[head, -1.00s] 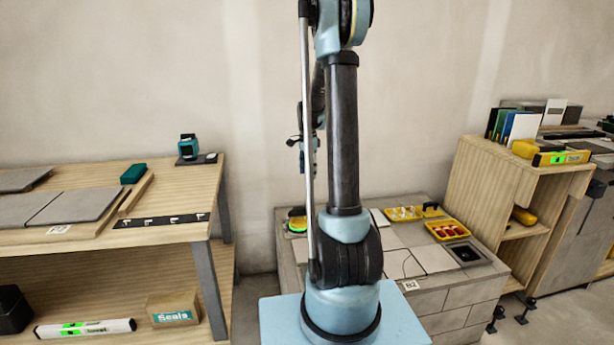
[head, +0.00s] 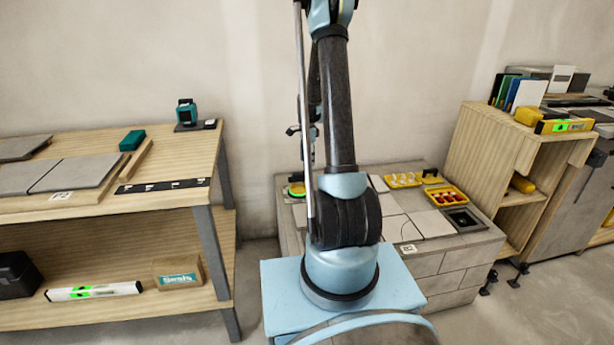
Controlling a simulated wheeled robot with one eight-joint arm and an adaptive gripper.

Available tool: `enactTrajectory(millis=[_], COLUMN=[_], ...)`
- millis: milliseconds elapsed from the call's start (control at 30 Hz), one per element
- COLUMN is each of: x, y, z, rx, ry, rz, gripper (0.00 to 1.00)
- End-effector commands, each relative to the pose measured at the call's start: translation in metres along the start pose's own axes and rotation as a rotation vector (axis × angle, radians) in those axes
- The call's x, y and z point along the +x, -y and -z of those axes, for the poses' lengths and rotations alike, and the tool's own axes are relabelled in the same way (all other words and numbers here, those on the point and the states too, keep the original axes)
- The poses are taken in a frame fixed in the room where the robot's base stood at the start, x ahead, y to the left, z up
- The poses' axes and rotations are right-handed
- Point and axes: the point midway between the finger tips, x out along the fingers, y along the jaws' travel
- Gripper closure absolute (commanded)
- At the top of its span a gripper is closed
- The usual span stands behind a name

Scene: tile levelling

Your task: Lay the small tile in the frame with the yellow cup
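A low tiled block (head: 455,265) stands behind my arm, with pale tiles (head: 432,223) on top. A dark square frame (head: 462,219) with a dark inside is at its right corner. I cannot make out a yellow cup or the small tile for certain. A round yellow-green item (head: 297,189) sits at the block's left rear, partly hidden by my arm. Larger grey tiles (head: 75,173) lie on the left bench. My wrist hangs behind my arm, above the block; my gripper's fingers are hidden, so their state and any hold do not show.
A yellow tray with red items (head: 446,196) and another with white items (head: 403,180) stand on the block. The left bench (head: 185,160) holds a teal tool (head: 187,114). A wooden shelf (head: 545,150) with a yellow level (head: 563,126) is at the right.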

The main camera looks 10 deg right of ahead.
Motion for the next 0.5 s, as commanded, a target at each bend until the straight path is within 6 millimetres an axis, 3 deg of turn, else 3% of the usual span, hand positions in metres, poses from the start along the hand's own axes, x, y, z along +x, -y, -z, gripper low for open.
enactTrajectory(millis=[300,500], x=[0.049,0.071], y=[0.001,0.0], z=[0.0,0.0], rx=[0.0,0.0], ry=[0.0,0.0], rz=[0.0,0.0], gripper=[0.58,0.58])
